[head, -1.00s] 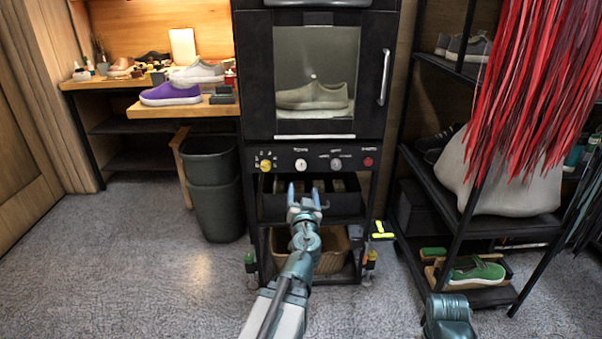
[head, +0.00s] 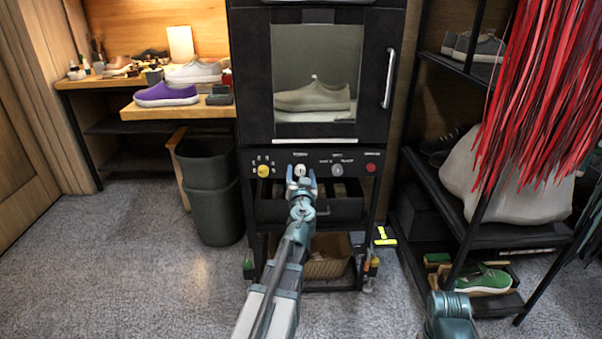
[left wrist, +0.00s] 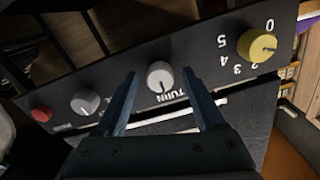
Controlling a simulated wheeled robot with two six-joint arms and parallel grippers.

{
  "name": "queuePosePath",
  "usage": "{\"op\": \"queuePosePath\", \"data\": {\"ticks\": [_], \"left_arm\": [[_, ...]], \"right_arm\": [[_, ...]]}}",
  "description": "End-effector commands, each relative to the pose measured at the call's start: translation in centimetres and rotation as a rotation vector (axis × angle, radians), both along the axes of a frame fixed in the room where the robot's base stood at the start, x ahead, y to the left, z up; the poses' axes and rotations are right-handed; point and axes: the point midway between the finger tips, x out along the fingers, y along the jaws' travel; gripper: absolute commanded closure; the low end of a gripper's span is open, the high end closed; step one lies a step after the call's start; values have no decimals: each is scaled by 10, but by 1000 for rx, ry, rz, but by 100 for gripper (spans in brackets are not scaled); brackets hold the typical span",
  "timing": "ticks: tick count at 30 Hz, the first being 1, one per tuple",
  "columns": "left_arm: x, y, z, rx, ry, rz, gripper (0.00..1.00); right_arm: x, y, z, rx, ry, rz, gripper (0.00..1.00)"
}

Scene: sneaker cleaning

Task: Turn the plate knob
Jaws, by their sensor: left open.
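The control panel under the cabinet door carries a white knob (head: 300,170), whose partly hidden label reads "TURN" in the left wrist view. There the white knob (left wrist: 160,76) appears between my two fingers, with a gap on each side. My left gripper (head: 301,182) is open, its fingertips pointing at the panel around the white knob. No contact with the knob can be made out. Part of my right arm shows at the lower right of the head view, but its gripper is not in view.
A yellow numbered knob (head: 263,171) is left of the white one; a grey knob (head: 338,170) and red button (head: 371,168) are to its right. A sneaker (head: 313,95) sits behind the cabinet's glass. A bin (head: 210,185) stands left, a shoe rack (head: 470,235) right.

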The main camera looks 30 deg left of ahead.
Motion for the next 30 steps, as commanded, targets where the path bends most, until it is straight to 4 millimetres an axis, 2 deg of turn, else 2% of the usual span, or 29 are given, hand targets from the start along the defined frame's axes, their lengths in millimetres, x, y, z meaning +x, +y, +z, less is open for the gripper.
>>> {"op": "queuePosePath", "data": {"ticks": [7,19,30], "left_arm": [[0,1,0,0,0,0,29],[0,1,0,0,0,0,100],[0,0,0,38,23,0,100]], "right_arm": [[0,0,0,0,0,0,50],[0,0,0,0,0,0,50],[0,0,0,0,0,0,50]]}}
